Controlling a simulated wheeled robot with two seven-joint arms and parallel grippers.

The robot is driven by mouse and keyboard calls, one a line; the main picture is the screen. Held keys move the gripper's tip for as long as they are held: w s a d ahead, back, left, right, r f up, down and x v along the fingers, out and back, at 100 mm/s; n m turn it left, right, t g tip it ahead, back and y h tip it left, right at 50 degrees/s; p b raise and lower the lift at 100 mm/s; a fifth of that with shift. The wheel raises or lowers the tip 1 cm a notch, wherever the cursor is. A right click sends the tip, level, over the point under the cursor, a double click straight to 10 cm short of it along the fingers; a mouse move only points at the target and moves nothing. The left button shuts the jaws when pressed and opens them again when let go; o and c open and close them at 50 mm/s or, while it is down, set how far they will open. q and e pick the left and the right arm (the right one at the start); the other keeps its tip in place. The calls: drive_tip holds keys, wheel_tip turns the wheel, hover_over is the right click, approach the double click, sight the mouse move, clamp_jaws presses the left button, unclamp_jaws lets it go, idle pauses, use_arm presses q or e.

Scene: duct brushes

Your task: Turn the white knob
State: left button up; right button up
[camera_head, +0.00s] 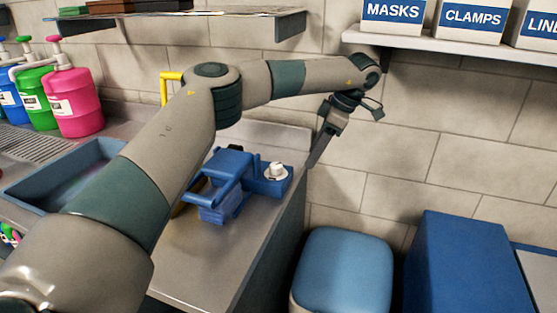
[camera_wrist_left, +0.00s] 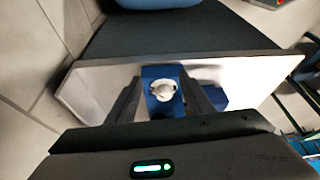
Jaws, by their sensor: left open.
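The white knob (camera_head: 276,169) sits on top of a blue box (camera_head: 270,187) near the right end of the grey counter. My left gripper (camera_head: 313,160) is to the right of the knob and apart from it, with its fingers pointing down. In the left wrist view the knob (camera_wrist_left: 162,91) shows between the two spread fingers of the left gripper (camera_wrist_left: 162,88), farther off than the fingertips. The left gripper is open and empty. My right gripper is not in view.
A blue clamp-like device (camera_head: 227,180) stands left of the knob's box. The counter (camera_head: 212,262) is bare in front. A blue padded stool (camera_head: 342,268) stands right of the counter. A shelf (camera_head: 440,42) with labelled boxes is above on the right wall.

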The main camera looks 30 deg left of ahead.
use_arm(q)
drive_tip(key=p, duration=0.1)
hover_over(276, 165)
drive_tip(key=w+d, duration=0.1)
drive_tip(key=d, duration=0.2)
drive_tip(key=shift+a+r, duration=0.1)
drive_tip(key=shift+p+x, duration=0.5)
drive_tip(key=shift+x, duration=2.15)
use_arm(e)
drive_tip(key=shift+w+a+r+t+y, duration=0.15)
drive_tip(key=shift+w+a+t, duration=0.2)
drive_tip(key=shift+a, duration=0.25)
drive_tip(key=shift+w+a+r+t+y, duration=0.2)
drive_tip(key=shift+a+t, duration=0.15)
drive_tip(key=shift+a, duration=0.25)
use_arm(q)
drive_tip(key=shift+a, duration=0.1)
drive_tip(key=c, duration=1)
